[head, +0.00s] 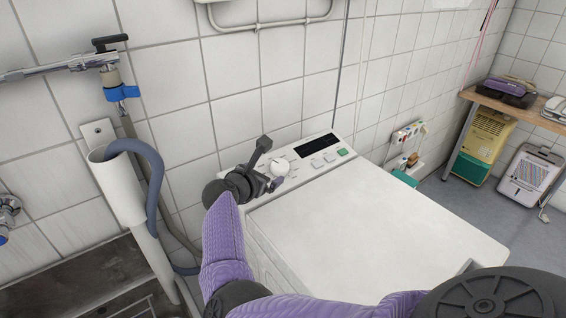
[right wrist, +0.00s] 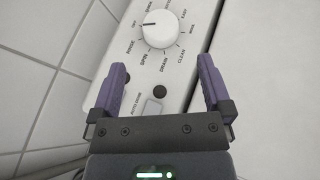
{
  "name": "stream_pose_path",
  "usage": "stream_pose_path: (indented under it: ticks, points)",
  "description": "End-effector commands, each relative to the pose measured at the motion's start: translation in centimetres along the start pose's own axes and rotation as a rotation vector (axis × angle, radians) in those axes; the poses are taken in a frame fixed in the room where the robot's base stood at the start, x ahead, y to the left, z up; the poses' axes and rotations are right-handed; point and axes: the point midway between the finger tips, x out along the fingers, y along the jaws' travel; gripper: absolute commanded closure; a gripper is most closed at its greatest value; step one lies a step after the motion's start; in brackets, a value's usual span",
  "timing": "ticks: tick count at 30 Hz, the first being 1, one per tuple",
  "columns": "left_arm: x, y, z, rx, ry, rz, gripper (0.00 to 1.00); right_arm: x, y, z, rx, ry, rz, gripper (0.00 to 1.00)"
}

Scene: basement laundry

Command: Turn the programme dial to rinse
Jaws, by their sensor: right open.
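The programme dial (right wrist: 160,28) is a round white knob on the washer's control panel, with printed labels around it. Its dark pointer mark points left in the right wrist view. A label that looks like RINSE is at its lower left, with SPIN and DRAIN below. The dial also shows in the head view (head: 280,169). My right gripper (right wrist: 162,62) is open and empty. Its purple-grey fingers are apart, with the dial ahead of the gap and not between them. In the head view, the right gripper (head: 268,165) is at the dial's left. My left gripper is not in view.
The white top-loading washer (head: 370,230) has a dark display (head: 315,145) and a green button (head: 342,152). A standpipe (head: 120,185) with a grey hose and a tap (head: 112,75) stand at left. The tiled wall is close behind. A wooden table (head: 500,103) is at right.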

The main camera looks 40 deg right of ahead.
Motion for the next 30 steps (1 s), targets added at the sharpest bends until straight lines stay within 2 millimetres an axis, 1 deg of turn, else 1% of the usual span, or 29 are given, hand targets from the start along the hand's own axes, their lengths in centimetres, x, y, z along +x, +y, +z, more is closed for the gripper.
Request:
stream_pose_path:
  ticks: [1, 6, 10, 12, 15, 23, 24, 26, 27, 29, 30]
  points:
    - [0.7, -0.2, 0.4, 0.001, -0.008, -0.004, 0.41, 1.1, -0.2, -0.3, -0.004, -0.002, -0.003, 0.00]
    - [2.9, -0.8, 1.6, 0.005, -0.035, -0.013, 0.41, 5.2, -0.2, -0.6, -0.007, -0.002, 0.000, 0.00]
    - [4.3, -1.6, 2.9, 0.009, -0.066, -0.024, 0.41, 7.5, -0.1, -0.6, -0.009, -0.003, 0.001, 0.00]
    - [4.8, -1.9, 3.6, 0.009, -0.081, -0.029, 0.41, 8.3, -0.1, -0.5, -0.009, -0.002, 0.002, 0.00]
    - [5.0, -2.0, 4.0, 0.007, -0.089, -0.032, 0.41, 8.8, -0.1, -0.2, -0.009, -0.002, 0.002, 0.00]
    - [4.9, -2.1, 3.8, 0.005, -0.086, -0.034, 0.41, 8.9, 0.0, 0.0, -0.009, -0.003, 0.003, 0.00]
    - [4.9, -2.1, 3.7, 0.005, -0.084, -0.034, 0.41, 8.9, 0.0, 0.0, -0.009, -0.003, 0.003, 0.04]
    - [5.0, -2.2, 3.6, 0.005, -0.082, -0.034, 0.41, 8.9, 0.0, 0.0, -0.010, -0.003, 0.003, 0.17]
    - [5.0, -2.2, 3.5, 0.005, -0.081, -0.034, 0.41, 8.9, 0.0, 0.0, -0.010, -0.003, 0.003, 0.25]
    - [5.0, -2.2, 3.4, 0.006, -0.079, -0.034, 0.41, 8.9, 0.0, 0.0, -0.010, -0.003, 0.003, 0.38]
    - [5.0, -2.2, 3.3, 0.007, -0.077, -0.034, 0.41, 8.9, 0.0, 0.0, -0.010, -0.003, 0.003, 0.47]
